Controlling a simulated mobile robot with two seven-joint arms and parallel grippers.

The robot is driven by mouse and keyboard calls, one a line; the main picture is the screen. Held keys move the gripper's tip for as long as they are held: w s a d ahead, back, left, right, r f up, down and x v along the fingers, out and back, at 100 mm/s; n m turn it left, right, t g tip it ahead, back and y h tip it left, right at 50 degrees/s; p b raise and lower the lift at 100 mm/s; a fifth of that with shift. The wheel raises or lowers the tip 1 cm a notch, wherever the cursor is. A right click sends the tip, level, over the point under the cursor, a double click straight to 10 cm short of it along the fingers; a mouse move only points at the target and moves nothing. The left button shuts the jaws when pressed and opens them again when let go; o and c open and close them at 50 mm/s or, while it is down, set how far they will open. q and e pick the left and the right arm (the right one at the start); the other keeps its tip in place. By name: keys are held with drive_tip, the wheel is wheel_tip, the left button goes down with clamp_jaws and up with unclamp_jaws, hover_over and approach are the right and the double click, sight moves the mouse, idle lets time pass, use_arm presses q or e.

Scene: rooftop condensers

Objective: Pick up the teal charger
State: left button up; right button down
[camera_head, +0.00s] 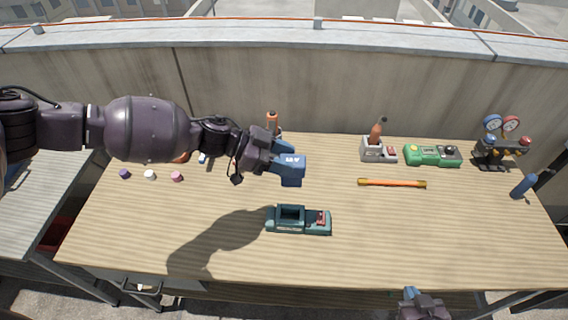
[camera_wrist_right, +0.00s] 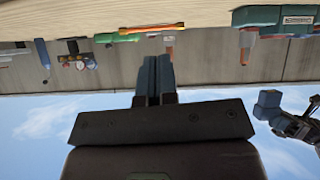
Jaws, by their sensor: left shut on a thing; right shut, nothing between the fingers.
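The teal charger (camera_head: 285,227) stands on the wooden table in the middle, with an open dark slot and a red part at its right end. Its edge also shows at the top right of the upside-down right wrist view (camera_wrist_right: 275,18). My left gripper (camera_head: 273,160) is shut on a blue block like a battery (camera_head: 292,172) and holds it above the table, behind the charger. The block also shows in the wrist view (camera_wrist_right: 268,103). My right gripper (camera_head: 410,293) is shut and empty at the table's front edge, apart from the charger; its fingers touch in the wrist view (camera_wrist_right: 153,72).
An orange-yellow rod (camera_head: 392,183) lies right of centre on the table (camera_head: 420,240). Behind it are a grey charger (camera_head: 372,154), a green case (camera_head: 425,155) and a gauge set (camera_head: 492,153). A blue cylinder (camera_head: 523,186) stands far right. Small caps (camera_head: 150,175) lie left. The front right is clear.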

drive_tip(key=c, duration=1.7)
unclamp_jaws()
drive_tip(key=shift+w, duration=0.1)
drive_tip(key=o, duration=0.3)
drive_tip(key=shift+w+r, duration=0.2)
drive_tip(key=shift+w, duration=0.1)
drive_tip(key=o, duration=1.4)
drive_tip(key=w+r+t, duration=0.1)
drive_tip(key=w+r, duration=0.2)
drive_tip(key=w, duration=0.4)
drive_tip(key=w+a+r+t+y, duration=0.1)
drive_tip(key=w+r, duration=0.2)
drive_tip(key=w, duration=0.5)
drive_tip(key=shift+a+r+n+t, duration=0.25)
drive_tip(key=shift+r+n+t, duration=0.05)
drive_tip(key=shift+r, duration=0.05)
drive_tip(key=w+a+m+g+y, duration=0.2)
drive_tip(key=w+m, duration=0.2)
drive_tip(key=w, duration=0.7)
drive_tip(key=m+g+y, duration=0.6)
drive_tip(key=m+g, duration=0.6)
drive_tip(key=m, duration=0.4)
approach(328, 219)
drive_tip(key=shift+x, duration=5.25)
